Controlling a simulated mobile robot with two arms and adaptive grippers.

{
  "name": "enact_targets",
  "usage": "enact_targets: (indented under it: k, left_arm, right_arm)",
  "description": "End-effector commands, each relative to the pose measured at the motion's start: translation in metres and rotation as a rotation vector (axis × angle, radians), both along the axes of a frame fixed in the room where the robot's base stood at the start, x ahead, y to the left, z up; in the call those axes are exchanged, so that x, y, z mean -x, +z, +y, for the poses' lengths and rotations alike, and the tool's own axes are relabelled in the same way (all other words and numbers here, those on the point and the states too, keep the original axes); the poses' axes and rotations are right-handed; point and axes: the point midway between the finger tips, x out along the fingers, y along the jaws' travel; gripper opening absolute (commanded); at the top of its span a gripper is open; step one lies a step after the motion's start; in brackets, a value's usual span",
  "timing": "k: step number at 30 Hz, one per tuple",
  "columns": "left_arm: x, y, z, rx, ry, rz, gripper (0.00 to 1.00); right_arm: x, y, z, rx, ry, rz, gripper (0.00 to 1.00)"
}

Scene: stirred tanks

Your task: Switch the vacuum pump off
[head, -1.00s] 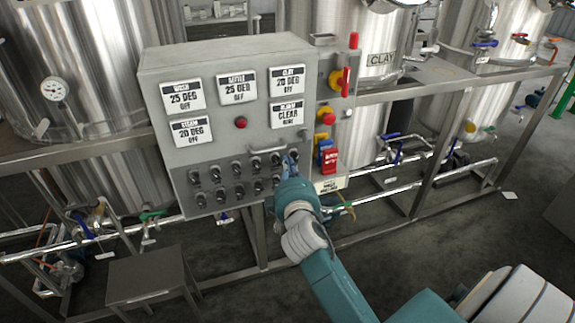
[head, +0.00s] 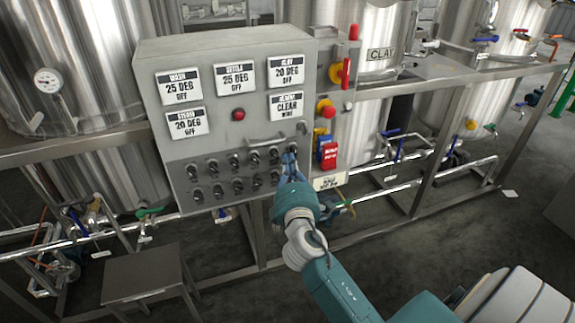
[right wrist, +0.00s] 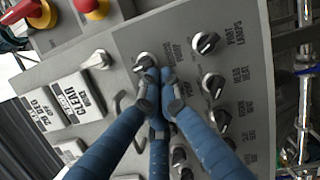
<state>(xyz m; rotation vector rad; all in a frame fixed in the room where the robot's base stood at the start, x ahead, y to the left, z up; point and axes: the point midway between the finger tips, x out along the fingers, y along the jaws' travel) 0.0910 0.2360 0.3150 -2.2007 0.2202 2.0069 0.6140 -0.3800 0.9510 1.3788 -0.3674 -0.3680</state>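The grey control panel (head: 160,140) carries two rows of black rotary knobs below its displays. My right gripper (head: 290,162) is at the right end of the upper row, its blue fingers in front of the panel. In the right wrist view its fingertips (right wrist: 160,78) are drawn together at the lower edge of a knob (right wrist: 146,62). I cannot tell whether they grip it. The label beside this knob is partly hidden and too blurred to read as the vacuum pump's. My left gripper is not in view.
A metal bar handle (head: 265,138) juts from the panel just above the knobs. A neighbouring knob (right wrist: 206,43) is close to the fingers. Red and yellow switches (head: 327,110) are on a side plate at the right. Steel tanks (head: 75,60) stand behind.

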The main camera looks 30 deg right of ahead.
Motion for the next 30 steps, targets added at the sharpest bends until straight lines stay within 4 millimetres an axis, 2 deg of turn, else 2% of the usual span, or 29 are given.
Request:
enact_targets:
  k: [1, 13, 30]
  left_arm:
    - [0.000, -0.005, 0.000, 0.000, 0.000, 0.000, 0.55]
    - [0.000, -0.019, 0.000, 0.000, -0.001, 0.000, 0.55]
    - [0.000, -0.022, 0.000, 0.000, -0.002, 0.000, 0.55]
  right_arm:
    - [0.001, -0.005, -0.003, 0.043, -0.005, 0.012, 0.00]
    - [0.002, -0.007, -0.009, 0.304, -0.006, 0.073, 0.00]
    - [0.002, -0.006, -0.010, 0.389, -0.005, 0.091, 0.00]
